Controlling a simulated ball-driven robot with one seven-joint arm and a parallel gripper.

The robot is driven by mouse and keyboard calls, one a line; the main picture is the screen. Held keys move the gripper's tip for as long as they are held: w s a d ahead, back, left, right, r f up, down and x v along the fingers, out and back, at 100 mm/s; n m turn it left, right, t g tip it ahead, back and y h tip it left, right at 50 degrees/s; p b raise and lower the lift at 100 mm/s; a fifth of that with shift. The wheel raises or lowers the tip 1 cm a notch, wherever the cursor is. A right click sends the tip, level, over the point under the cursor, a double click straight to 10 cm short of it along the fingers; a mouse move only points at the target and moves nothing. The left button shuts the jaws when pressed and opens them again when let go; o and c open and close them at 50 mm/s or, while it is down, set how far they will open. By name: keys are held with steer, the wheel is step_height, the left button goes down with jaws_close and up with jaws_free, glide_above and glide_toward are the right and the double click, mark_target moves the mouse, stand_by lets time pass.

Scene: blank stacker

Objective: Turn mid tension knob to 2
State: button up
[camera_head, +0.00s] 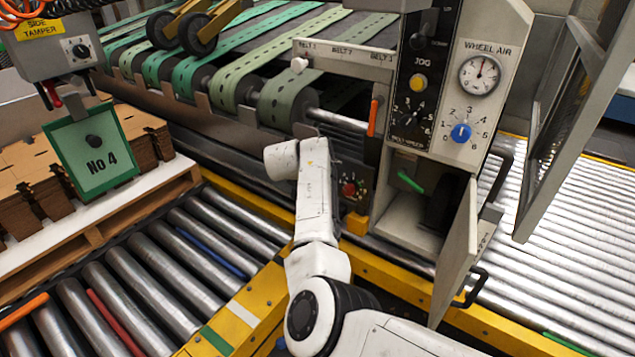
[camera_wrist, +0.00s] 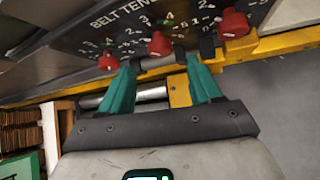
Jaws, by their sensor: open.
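The belt tension panel (camera_wrist: 85,35) fills the top of the wrist view, with three red knobs in a row. The mid knob (camera_wrist: 159,45) lies between the left knob (camera_wrist: 108,61) and the right knob (camera_wrist: 235,23). Numbers surround the knobs; I cannot tell which one the mid knob points to. My gripper (camera_wrist: 160,62) has teal fingers, spread open, with their tips on either side of the mid knob, close to it. Contact cannot be made out. In the head view my arm hides most of the panel; one red knob (camera_head: 348,189) shows beside it.
An open cabinet door (camera_head: 457,250) stands right of my arm. A control column with a blue dial (camera_head: 461,132) rises above it. Yellow rails (camera_head: 390,270) and rollers (camera_head: 150,290) surround my arm. A green "No 4" sign (camera_head: 92,158) hangs at left.

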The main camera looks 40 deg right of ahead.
steer(key=shift+b+x, duration=1.45)
steer(key=shift+x, duration=1.55)
steer(key=c, duration=1)
steer(key=shift+c, duration=0.2)
